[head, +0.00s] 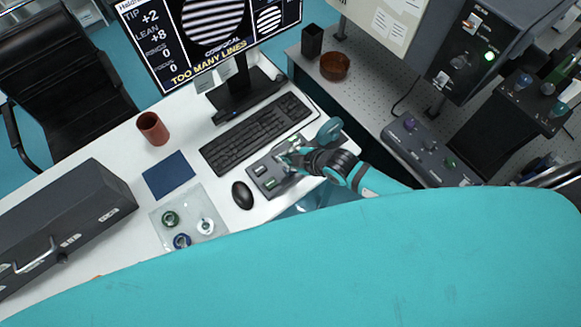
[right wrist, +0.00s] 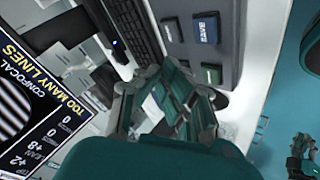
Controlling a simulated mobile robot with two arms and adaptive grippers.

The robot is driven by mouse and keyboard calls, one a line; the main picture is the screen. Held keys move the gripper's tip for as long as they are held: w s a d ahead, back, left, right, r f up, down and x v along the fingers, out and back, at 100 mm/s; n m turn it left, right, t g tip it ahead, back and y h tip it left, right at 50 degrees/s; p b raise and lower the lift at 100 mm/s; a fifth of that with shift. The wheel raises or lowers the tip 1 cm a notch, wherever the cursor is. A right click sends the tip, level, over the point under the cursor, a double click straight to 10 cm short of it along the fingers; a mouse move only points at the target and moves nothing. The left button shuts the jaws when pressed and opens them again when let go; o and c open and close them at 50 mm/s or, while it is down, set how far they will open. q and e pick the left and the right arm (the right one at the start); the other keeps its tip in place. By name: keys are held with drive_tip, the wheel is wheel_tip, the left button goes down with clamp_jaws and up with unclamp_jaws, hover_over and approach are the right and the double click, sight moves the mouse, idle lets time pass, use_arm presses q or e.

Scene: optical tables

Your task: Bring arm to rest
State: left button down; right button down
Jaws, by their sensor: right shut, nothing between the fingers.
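My right gripper (head: 290,160) is teal and dark grey, reaching in from the right over a grey button panel (head: 262,183) on the white desk. In the right wrist view its fingers (right wrist: 178,100) are shut with nothing between them. The panel's blue SAVE button (right wrist: 204,28) shows there, with other keys beside it. I cannot tell whether the fingertips touch the panel. What looks like my left gripper (right wrist: 301,142) shows at the lower right edge of the right wrist view, too small to read; it is out of the head view.
A keyboard (head: 256,133), mouse (head: 242,195) and monitor (head: 215,40) stand near the right gripper. A reddish cup (head: 153,128), blue pad (head: 169,175), clear tray (head: 160,232) and dark case (head: 70,215) are left. A control box (head: 425,150) lies on the right table.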

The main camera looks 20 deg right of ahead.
idle(0.3)
drive_tip(key=shift+s+a+r, duration=0.1)
drive_tip(key=shift+s+a, duration=0.05)
drive_tip(key=s+d+r+m+g+h, duration=0.2)
drive_tip(key=s+d+r+m, duration=0.2)
drive_tip(key=s+r+m, duration=0.45)
drive_tip(key=s+d+r+m+g+h, duration=0.25)
drive_tip(key=s+d+r+m, duration=0.2)
drive_tip(key=s, duration=0.65)
wheel_tip(320, 180, down, 33)
drive_tip(key=g+b, duration=0.1)
drive_tip(key=b, duration=0.6)
drive_tip(key=s+d+f+b, duration=0.1)
drive_tip(key=s+f+b, duration=0.1)
drive_tip(key=s+f, duration=0.6)
drive_tip(key=s+d+f+g+b, duration=0.1)
drive_tip(key=s+f+b, duration=0.2)
drive_tip(key=s+f, duration=0.6)
wheel_tip(320, 180, down, 6)
drive_tip(key=shift+d+r, duration=0.25)
drive_tip(key=shift+d, duration=0.05)
